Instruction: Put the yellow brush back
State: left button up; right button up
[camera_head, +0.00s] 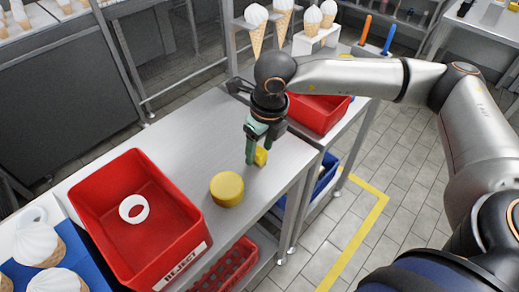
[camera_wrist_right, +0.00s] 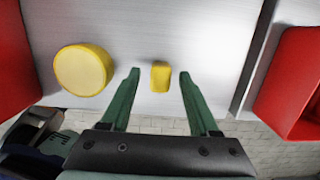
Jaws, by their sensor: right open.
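A small yellow block-like piece (camera_head: 261,157), the likeliest match for the yellow brush, is on the grey metal table (camera_head: 190,130). No bristles or handle can be made out on it. In the right wrist view the yellow piece (camera_wrist_right: 160,76) lies between the two green fingertips, with a gap on each side. My right gripper (camera_head: 258,154) points down over it, open and empty. A round yellow block (camera_head: 227,189) stands beside it on the table; it also shows in the right wrist view (camera_wrist_right: 82,70). My left gripper is not in view.
A red bin (camera_head: 107,177) holding a white ring (camera_head: 134,208) stands at the left, labelled REJECT. Another red bin (camera_head: 318,113) is on the adjoining table. Ice-cream cones (camera_head: 256,28) stand in racks behind. An orange-handled tool (camera_head: 366,29) and a blue-handled one (camera_head: 389,40) stand at the back.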

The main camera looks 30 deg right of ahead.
notch_tip(320, 180, up, 11)
jog(key=s, duration=0.1)
jog(key=shift+s+d, duration=0.3)
jog(key=shift+f, duration=0.1)
